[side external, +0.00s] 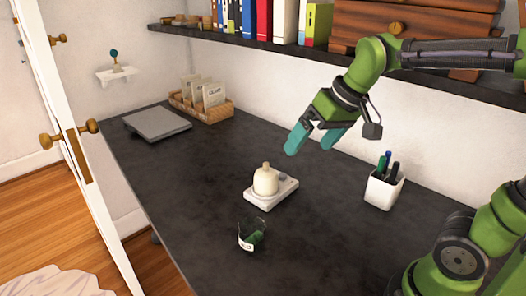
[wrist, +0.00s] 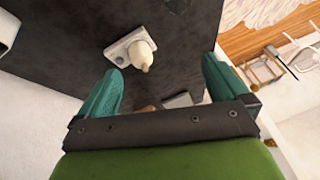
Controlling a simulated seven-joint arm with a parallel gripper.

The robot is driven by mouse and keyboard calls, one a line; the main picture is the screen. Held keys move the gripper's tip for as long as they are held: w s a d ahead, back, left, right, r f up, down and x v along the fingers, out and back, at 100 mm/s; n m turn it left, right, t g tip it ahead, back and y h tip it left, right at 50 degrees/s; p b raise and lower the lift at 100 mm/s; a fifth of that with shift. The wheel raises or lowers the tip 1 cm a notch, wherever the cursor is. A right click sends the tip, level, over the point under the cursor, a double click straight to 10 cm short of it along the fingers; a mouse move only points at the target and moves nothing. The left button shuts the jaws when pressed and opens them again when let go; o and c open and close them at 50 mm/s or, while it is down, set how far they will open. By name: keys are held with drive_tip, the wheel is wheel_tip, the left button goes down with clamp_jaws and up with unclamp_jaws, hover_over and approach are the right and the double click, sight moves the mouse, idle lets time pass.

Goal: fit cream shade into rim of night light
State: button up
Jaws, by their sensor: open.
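The cream shade (side external: 265,180) stands upright on the pale base of the night light (side external: 285,192), on the dark desk. It is rounded with a small knob on top. Whether it sits down inside the rim cannot be told. In the wrist view the shade (wrist: 144,55) appears on the night light's base (wrist: 117,50), ahead of the fingers. My gripper (side external: 311,141) is open and empty, above the desk, up and to the right of the shade and apart from it. Its two teal fingers are spread wide in the wrist view (wrist: 158,92).
A glass with something green inside (side external: 252,235) stands in front of the night light. A white pen cup (side external: 384,189) stands to the right. A shelf (side external: 300,53) overhangs the desk.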

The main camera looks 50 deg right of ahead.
drive_tip(key=s+a+f+m+t, duration=0.1)
drive_tip(key=s+f+t, duration=0.1)
drive_tip(key=s, duration=0.5)
drive_tip(key=shift+s+a+f, duration=0.15)
drive_tip(key=shift+a+f, duration=0.1)
drive_tip(key=shift+f, duration=0.1)
idle(0.7)
